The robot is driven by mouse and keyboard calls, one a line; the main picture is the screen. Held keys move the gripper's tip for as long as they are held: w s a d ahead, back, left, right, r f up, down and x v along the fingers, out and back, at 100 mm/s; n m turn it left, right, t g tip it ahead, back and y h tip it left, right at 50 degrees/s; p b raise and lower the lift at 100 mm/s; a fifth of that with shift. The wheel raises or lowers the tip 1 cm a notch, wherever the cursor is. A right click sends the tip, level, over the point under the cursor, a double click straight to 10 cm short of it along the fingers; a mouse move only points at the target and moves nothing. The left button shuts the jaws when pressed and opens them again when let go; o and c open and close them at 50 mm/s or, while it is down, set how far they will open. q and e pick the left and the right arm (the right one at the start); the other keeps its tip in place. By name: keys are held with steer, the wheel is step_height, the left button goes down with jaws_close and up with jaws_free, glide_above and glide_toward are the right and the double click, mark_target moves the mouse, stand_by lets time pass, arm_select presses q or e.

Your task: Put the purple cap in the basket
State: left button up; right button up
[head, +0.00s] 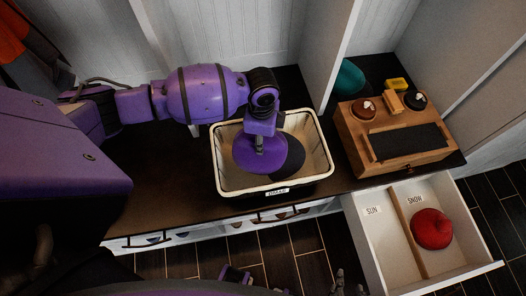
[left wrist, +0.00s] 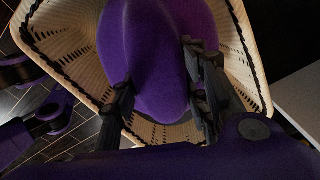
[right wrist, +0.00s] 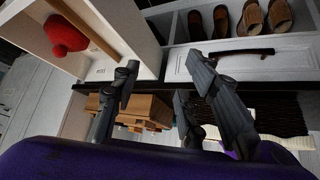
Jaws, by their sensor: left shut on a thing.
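The purple cap (head: 248,160) is inside the outline of the cream woven basket (head: 224,181) on the dark bench top. My left gripper (head: 259,143) reaches down over the basket and is shut on the cap. In the left wrist view the cap (left wrist: 150,45) is between the fingers (left wrist: 163,92), with the basket wall (left wrist: 62,45) around it. I cannot tell whether the cap touches the basket floor. My right gripper (right wrist: 160,85) is open and empty in the right wrist view, in front of the bench.
A wooden box (head: 352,148) with shoe-care items stands right of the basket. An open drawer (head: 385,246), labelled SUN and SNOW, sticks out at the lower right with a red hat (head: 432,229) in it. A white divider (head: 326,60) rises behind. Shoes (right wrist: 220,22) sit on a shelf.

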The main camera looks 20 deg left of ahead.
arm_select(q)
step_height(320, 180, down, 3)
steer(key=shift+f, duration=0.75)
steer(key=shift+f+b, duration=0.5)
steer(key=shift+f, duration=1.45)
steer(key=shift+f, duration=0.15)
steer(key=o, duration=1.5)
steer(key=shift+o, duration=0.2)
